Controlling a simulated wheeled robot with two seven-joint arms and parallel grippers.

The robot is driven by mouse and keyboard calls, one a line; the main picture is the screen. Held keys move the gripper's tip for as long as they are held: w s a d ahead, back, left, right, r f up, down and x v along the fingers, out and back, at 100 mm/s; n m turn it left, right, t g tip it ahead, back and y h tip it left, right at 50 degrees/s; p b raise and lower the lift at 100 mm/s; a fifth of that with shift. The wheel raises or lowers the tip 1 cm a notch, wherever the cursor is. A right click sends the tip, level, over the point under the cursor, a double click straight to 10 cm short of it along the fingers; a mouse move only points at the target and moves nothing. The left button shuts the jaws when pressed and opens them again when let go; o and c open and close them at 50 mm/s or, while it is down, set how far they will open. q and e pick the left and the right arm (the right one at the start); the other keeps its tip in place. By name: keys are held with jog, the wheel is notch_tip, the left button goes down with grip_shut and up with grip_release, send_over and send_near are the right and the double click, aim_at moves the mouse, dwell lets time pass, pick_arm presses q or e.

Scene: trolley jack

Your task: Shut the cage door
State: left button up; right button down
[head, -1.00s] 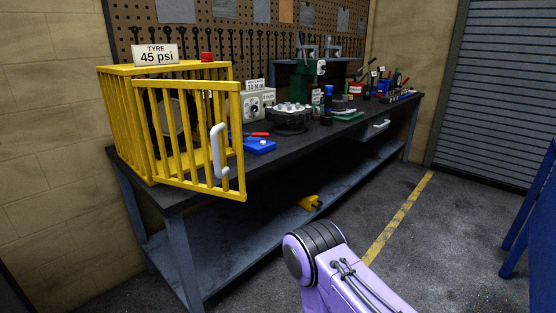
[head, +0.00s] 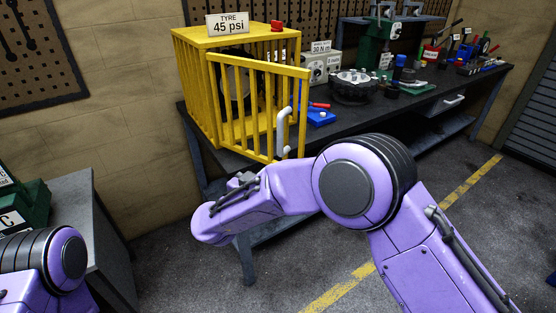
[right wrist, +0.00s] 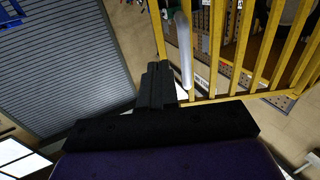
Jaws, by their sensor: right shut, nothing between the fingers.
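The yellow barred cage (head: 190,85) stands on the near left end of the bench. Its door (head: 232,105) hangs open, swung outward toward me. The pale grey handle (head: 284,130) is on the door's free edge. In the right wrist view, my right gripper (right wrist: 160,75) is shut and empty. Its fingers overlap the door's edge bar (right wrist: 158,35) beside the handle (right wrist: 184,55); I cannot tell whether they touch. In the head view my right arm reaches left below the door, and its fingers cannot be made out. My left gripper is out of view.
The dark bench (head: 425,98) holds a blue item (head: 320,118) right of the door, a wheel hub (head: 355,85) and several tools. The cage carries a "TYRE 45 psi" sign (head: 228,23) and a red piece (head: 277,26). A grey cabinet (head: 75,200) stands at left. Floor is open before the bench.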

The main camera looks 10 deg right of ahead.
aim_at(299, 146)
jog(key=p+x, duration=0.4)
jog(key=x, duration=0.7)
jog(key=shift+w+d, duration=0.2)
jog(key=shift+w, duration=0.05)
jog(key=shift+w+d+f, duration=0.1)
jog(key=shift+w+d, duration=0.15)
